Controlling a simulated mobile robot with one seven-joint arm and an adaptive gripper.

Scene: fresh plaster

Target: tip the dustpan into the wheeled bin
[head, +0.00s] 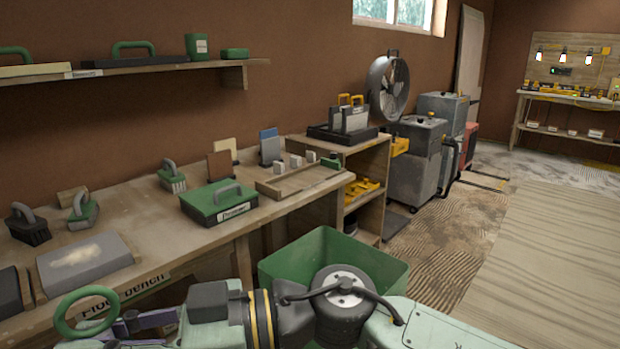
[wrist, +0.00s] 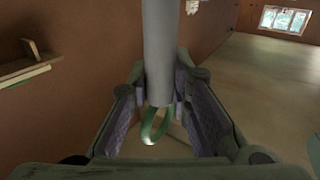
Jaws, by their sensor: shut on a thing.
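My gripper (head: 140,322) is low at the left of the head view, beside the bench front. It is shut on a grey round handle (wrist: 157,55) with a green loop (head: 84,312) at its end, which I take for the dustpan's handle. In the wrist view the handle runs from the top edge down between the fingers, with the loop (wrist: 155,126) beyond them. The pan part and any load in it cannot be made out. A green open bin (head: 385,265) stands at lower middle, right of my gripper and partly hidden by my arm. Its wheels and inside bottom are hidden.
The wooden bench (head: 128,220) holds brushes, a green case (head: 218,203) and a grey slab (head: 85,262) with a pale patch. A shelf unit (head: 365,165) and grey machines (head: 412,165) stand beyond the bin. Open floor (head: 545,260) lies to the right.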

